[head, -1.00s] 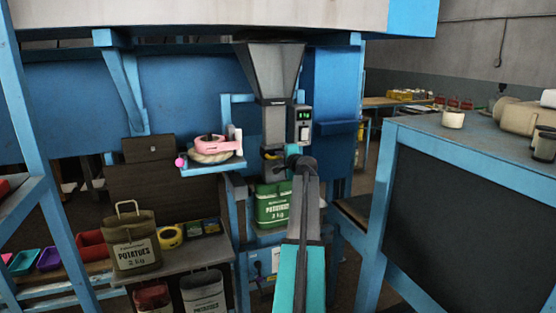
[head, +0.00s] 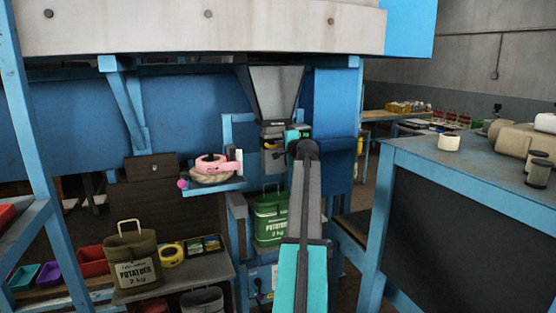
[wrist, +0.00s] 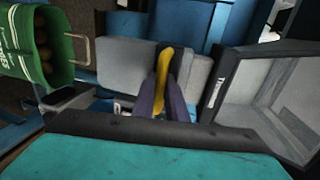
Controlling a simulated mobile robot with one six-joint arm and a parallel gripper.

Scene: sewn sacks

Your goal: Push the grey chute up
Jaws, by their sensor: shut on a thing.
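The grey chute (head: 272,166) sits just under the grey hopper (head: 275,92), above and apart from the green potato sack (head: 271,222). In the wrist view the chute (wrist: 112,66) lies sideways, with a yellow tab (wrist: 161,80) on it. My gripper (wrist: 160,92) is shut on the yellow tab, its dark fingers on either side. In the head view my gripper (head: 280,149) is at the chute, its fingers partly hidden by my arm. The green sack (wrist: 32,42) stands open below, with potatoes inside, at the upper left of the wrist view.
A blue shelf (head: 222,188) with a pink tape roll (head: 210,161) is left of the chute. A control box with a green display (head: 300,133) is close on the right. A brown potato sack (head: 133,258) stands at left. A blue-framed bench (head: 410,151) is at right.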

